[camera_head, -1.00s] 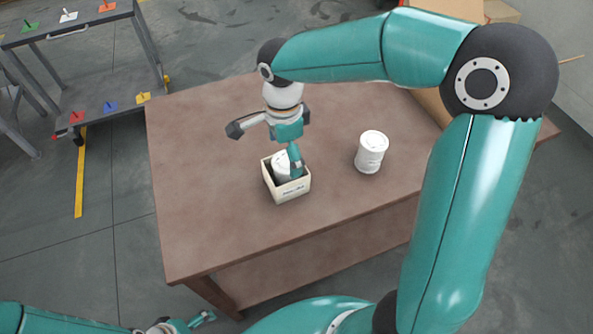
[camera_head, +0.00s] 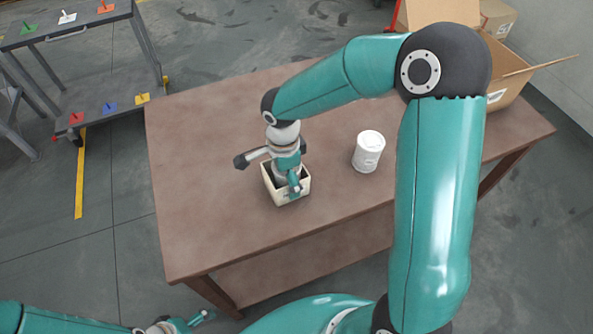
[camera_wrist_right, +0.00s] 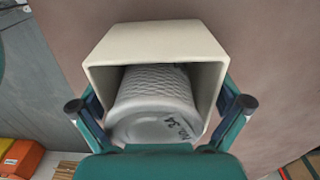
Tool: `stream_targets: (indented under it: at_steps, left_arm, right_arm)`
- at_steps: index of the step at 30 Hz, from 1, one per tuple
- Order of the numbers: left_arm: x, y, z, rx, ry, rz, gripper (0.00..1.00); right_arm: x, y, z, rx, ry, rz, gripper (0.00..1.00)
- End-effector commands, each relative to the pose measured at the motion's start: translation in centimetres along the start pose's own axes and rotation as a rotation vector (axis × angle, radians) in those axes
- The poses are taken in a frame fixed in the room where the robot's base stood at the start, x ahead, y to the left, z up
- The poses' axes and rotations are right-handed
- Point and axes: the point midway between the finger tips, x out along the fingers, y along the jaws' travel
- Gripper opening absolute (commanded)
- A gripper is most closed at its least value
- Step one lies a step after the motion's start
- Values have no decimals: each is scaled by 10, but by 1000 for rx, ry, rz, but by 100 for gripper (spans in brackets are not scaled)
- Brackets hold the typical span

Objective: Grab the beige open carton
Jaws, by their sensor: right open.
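The small beige open carton (camera_head: 290,199) stands on the brown table, its open side up and a white can inside it. In the right wrist view the carton (camera_wrist_right: 150,40) shows its pale wall and the can (camera_wrist_right: 155,100) within. My right gripper (camera_head: 287,187) is over the carton, partly hiding it. In the right wrist view its open fingers (camera_wrist_right: 161,103) lie on opposite sides of the carton; whether they touch it I cannot tell. My left gripper (camera_head: 190,322) is low at the bottom edge, too small to read.
A second white can (camera_head: 368,152) stands on the table (camera_head: 215,220) right of the carton. A larger brown cardboard box (camera_head: 512,88) with open flaps is at the table's right end. A grey cart (camera_head: 95,30) stands at far left. The table's left part is clear.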

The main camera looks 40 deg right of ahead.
Motion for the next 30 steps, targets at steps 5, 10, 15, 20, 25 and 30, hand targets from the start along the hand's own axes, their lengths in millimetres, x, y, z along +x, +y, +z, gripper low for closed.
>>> stream_targets:
  at_steps: [5,10,15,20,25,30]
  left_arm:
    - [0,0,0,0,0,0,98]
    - [0,0,0,0,0,0,98]
    - [0,0,0,0,0,0,98]
    - [0,0,0,0,0,0,98]
    - [0,0,0,0,0,0,98]
    - [1,0,0,0,0,0,98]
  right_arm:
    - [0,-1,0,-1,0,-3,78]
    - [0,-1,0,0,-1,-3,57]
    - [-1,-1,0,0,0,-3,57]
    - [-4,-1,0,1,0,-5,57]
    - [-17,-2,-1,3,0,-8,57]
    - [-45,-3,0,2,-1,-11,57]
